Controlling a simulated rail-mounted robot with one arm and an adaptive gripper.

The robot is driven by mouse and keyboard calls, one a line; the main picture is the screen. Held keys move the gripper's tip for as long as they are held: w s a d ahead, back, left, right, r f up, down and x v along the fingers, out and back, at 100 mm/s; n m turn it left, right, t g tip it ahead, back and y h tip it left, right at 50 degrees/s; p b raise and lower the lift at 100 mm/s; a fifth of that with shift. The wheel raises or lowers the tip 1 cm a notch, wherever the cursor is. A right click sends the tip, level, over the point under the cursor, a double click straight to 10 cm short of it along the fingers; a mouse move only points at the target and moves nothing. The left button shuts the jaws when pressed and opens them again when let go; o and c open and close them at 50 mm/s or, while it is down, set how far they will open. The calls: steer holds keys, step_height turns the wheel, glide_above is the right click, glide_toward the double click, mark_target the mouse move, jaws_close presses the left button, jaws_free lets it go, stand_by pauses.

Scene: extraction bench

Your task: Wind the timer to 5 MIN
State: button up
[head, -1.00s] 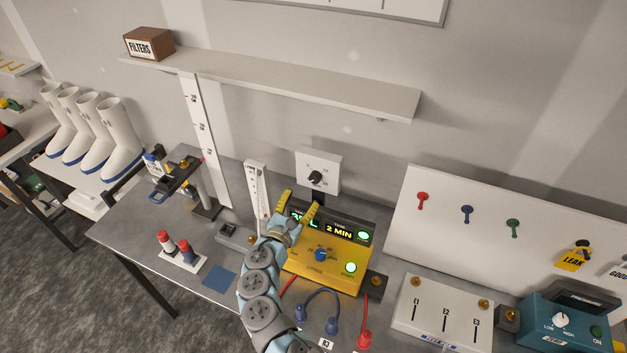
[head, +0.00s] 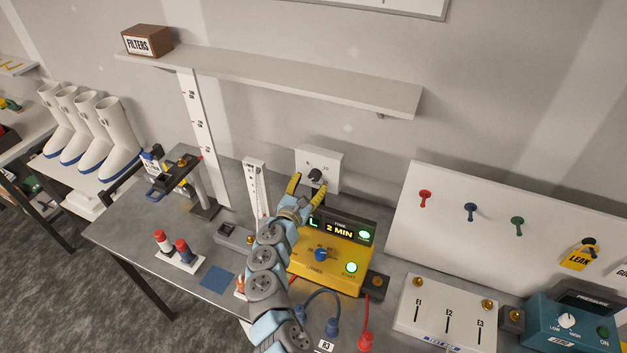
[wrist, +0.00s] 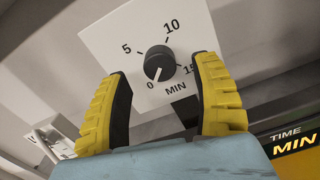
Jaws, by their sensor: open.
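The timer is a white square panel (head: 328,162) on a post behind the yellow unit, with a black round knob (head: 315,175). In the wrist view the timer panel (wrist: 190,25) carries the marks 0, 5, 10, 15 and MIN around the knob (wrist: 159,63). The knob's pale pointer line is directed toward the 0 mark. My gripper (head: 308,182) is in front of the timer. In the wrist view its yellow fingers (wrist: 160,85) are open, one on each side of the knob and slightly below it, apparently not touching it.
The yellow unit (head: 301,267) with a "2 MIN" display stands under my gripper. A white thermometer-like strip (head: 254,180) stands left of my gripper. A shelf (head: 300,83) runs above the timer. A white board with coloured pegs (head: 492,232) is at the right.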

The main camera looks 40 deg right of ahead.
steer(key=shift+b+x, duration=0.45)
steer(key=shift+x, duration=0.4)
steer(key=shift+w+d, duration=0.3)
steer(key=shift+d, duration=0.25)
jaws_close()
